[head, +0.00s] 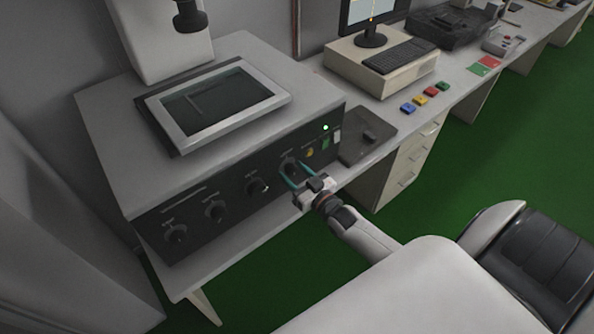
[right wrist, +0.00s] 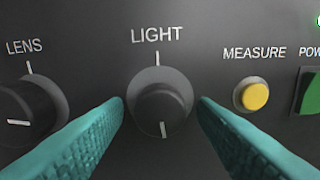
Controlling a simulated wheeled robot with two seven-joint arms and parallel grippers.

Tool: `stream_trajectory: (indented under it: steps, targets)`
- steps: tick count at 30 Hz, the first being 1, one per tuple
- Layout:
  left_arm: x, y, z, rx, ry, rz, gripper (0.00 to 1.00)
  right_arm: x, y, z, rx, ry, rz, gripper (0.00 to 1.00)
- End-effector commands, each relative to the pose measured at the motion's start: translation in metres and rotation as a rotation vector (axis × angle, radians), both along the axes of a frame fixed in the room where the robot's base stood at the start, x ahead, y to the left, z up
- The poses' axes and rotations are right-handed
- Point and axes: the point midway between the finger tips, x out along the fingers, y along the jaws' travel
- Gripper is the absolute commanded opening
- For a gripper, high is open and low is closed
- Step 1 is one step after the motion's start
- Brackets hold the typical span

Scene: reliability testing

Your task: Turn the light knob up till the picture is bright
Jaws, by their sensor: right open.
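The light knob (right wrist: 160,103) is a dark round knob under the word LIGHT on the machine's front panel. Its white pointer line points down, away from the white mark at the top. It also shows in the head view (head: 289,166). My right gripper (head: 298,174) has its teal fingers open on either side of the knob. In the right wrist view a small gap shows between each finger and the knob. The picture screen (head: 215,105) on top of the machine is dark, with only a faint shape in it. My left gripper is not in view.
The lens knob (right wrist: 25,112) is left of the light knob, close to one finger. The yellow measure button (right wrist: 251,95) and the green power switch (right wrist: 312,93) are to the right. A dark tray (head: 367,137) and a computer keyboard (head: 399,55) are farther right on the bench.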

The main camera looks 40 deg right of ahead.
Motion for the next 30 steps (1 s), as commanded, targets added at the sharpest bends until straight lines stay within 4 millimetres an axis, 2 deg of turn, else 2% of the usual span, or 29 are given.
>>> stream_trajectory:
  steps: [5, 18, 24, 30]
  targets:
    - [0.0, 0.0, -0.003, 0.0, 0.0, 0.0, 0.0, -0.014, -0.001, -0.002, 0.0, 0.001, -0.001, 0.52]
    - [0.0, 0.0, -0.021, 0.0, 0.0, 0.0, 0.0, -0.1, -0.008, -0.002, -0.001, 0.003, 0.0, 0.52]
    - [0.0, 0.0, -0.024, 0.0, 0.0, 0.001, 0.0, -0.118, -0.009, -0.001, -0.001, 0.002, 0.0, 0.52]
    - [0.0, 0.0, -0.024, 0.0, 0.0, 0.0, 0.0, -0.12, -0.01, 0.0, 0.0, 0.0, 0.0, 0.52]
